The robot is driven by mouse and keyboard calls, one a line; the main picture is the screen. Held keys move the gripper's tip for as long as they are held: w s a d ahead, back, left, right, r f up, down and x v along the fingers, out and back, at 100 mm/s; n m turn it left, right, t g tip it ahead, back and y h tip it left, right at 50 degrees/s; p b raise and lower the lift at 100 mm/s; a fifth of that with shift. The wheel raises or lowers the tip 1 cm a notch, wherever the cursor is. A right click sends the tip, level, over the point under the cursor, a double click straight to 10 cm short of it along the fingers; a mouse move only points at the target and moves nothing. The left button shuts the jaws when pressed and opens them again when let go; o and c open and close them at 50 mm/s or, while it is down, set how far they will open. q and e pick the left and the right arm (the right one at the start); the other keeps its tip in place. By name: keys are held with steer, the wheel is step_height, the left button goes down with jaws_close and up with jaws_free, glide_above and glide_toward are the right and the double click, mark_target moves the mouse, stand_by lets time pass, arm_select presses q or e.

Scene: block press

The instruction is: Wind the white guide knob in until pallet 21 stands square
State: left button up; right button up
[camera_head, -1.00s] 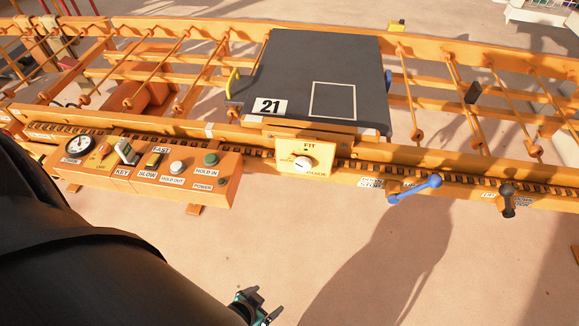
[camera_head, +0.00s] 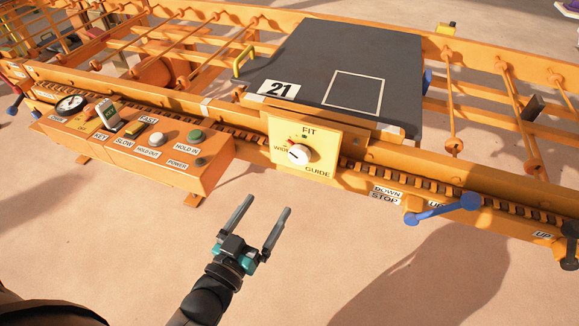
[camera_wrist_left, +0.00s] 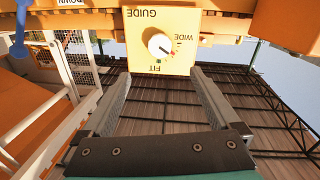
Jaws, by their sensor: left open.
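The white guide knob (camera_head: 299,154) sits on a yellow plate (camera_head: 322,148) marked FIT, WIDE and GUIDE on the front rail. Its pointer seems turned toward the WIDE side. In the left wrist view the knob (camera_wrist_left: 160,45) shows ahead, above and between the fingers. Pallet 21 (camera_head: 330,50) is a dark grey slab on the conveyor behind the plate. It looks slightly skewed to the rails, though I cannot tell by how much. My left gripper (camera_head: 262,206) is open and empty, in front of and below the knob, apart from it. My right gripper is not in view.
A control box (camera_head: 150,150) with switches and buttons is left of the plate. A blue stop lever (camera_head: 442,208) sticks out at the right, with a dark lever (camera_head: 568,245) beyond. A yellow handle (camera_head: 243,61) stands beside the pallet. The floor in front is clear.

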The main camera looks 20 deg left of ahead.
mark_target(297, 158)
arm_select(q)
steer(key=w+b, duration=0.1)
steer(key=w, duration=0.3)
steer(key=w+d+b, duration=0.1)
steer(key=w+b, duration=0.1)
steer(key=w, duration=0.2)
steer(key=w+b, duration=0.1)
steer(key=w, duration=0.4)
steer(key=shift+w+d+b, duration=0.1)
steer(key=shift+d+b, duration=0.25)
steer(key=shift+w+d+b, duration=0.1)
steer(key=shift+w+b, duration=0.2)
steer(key=shift+w, duration=0.6)
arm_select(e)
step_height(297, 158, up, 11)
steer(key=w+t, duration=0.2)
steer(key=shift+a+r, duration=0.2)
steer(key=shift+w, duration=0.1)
arm_select(q)
steer(key=c, duration=1.4)
steer(key=m+p, duration=0.2)
steer(key=shift+r+m+p, duration=0.1)
steer(key=shift+m+p, duration=0.2)
steer(key=shift+p, duration=0.1)
steer(key=shift+m, duration=0.3)
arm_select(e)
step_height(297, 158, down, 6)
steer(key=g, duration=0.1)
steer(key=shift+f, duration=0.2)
